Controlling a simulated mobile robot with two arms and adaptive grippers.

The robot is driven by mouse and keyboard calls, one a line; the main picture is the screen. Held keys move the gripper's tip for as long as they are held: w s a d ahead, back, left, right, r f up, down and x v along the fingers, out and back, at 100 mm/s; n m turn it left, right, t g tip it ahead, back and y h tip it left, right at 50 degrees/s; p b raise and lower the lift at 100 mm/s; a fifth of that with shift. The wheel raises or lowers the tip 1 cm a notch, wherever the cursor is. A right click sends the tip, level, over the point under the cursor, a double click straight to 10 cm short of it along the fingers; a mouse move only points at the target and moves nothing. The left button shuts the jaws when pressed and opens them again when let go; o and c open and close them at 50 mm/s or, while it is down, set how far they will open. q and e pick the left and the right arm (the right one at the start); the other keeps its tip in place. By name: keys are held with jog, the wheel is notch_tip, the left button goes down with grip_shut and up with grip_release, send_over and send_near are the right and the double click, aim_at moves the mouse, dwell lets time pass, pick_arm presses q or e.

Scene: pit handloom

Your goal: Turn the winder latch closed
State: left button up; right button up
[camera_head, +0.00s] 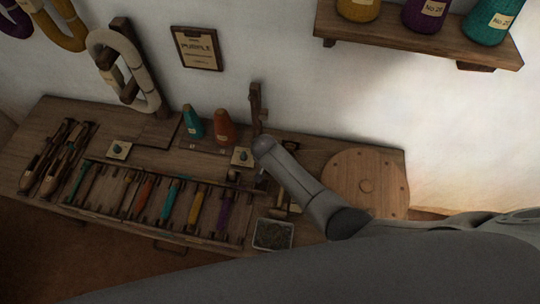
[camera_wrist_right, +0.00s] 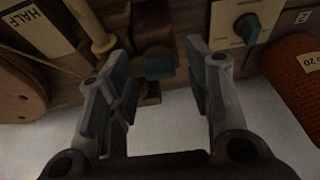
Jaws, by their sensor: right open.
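A dark wooden winder post (camera_head: 257,105) stands at the back of the bench against the wall, and its lower part is hidden behind my right arm. In the right wrist view, a dark wooden block (camera_wrist_right: 153,25) carries a small teal piece (camera_wrist_right: 160,67), which may be the latch; I cannot tell its exact turn. My right gripper (camera_wrist_right: 157,66) is open and empty, with the teal piece in line with the gap between its fingers. Contact with it does not show. In the head view my arm hides the right fingers. My left gripper is not in view.
A cream plate with a teal knob (camera_wrist_right: 247,28) and an orange cone (camera_wrist_right: 298,80) lie to the right in the wrist view. A pale peg (camera_wrist_right: 97,32) and a HALF card (camera_wrist_right: 38,28) are left. A round wooden disc (camera_head: 350,190) and a teal cone (camera_head: 192,125) flank the arm.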

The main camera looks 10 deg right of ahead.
jog(key=v, duration=1.1)
jog(key=shift+r, duration=0.4)
jog(key=shift+s, duration=0.1)
